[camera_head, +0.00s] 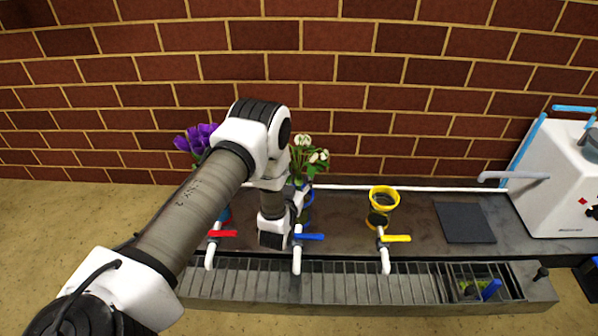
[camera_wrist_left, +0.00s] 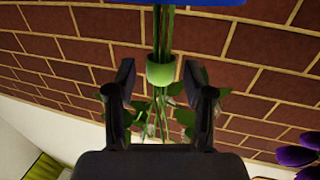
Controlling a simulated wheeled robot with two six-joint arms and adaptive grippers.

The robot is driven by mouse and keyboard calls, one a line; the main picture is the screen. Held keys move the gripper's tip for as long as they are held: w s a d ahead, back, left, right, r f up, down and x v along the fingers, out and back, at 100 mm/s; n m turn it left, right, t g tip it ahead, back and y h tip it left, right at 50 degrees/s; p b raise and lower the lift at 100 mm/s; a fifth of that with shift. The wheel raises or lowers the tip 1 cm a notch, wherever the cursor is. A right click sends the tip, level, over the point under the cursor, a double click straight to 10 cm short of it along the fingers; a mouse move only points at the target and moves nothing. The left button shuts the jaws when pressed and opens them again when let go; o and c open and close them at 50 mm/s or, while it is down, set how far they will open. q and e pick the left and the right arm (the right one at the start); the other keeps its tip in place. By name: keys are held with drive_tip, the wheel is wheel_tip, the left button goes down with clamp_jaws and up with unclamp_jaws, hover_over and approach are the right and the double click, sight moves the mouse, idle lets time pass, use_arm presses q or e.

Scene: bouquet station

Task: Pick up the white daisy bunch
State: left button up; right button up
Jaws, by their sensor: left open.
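The white daisy bunch (camera_head: 308,154) stands upright in a blue-rimmed holder (camera_head: 308,198) at the back of the counter, partly hidden by my left arm. In the left wrist view its green stems with a pale green band (camera_wrist_left: 160,71) run between the fingers, and the blue holder (camera_wrist_left: 200,2) shows at the top edge. My left gripper (camera_wrist_left: 159,80) is open, with one finger on each side of the stems and gaps visible. In the head view the left gripper is mostly hidden behind its own wrist. My right gripper is not in view.
Purple flowers (camera_head: 196,138) stand left of the daisies, partly behind my arm. Red (camera_head: 222,234), blue (camera_head: 309,237) and yellow (camera_head: 396,238) tap handles line the counter front. A yellow-rimmed holder (camera_head: 384,192), dark mat (camera_head: 464,222) and white machine (camera_head: 560,175) are to the right.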

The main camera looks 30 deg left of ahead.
use_arm(q)
clamp_jaws()
drive_tip(key=shift+r, duration=0.1)
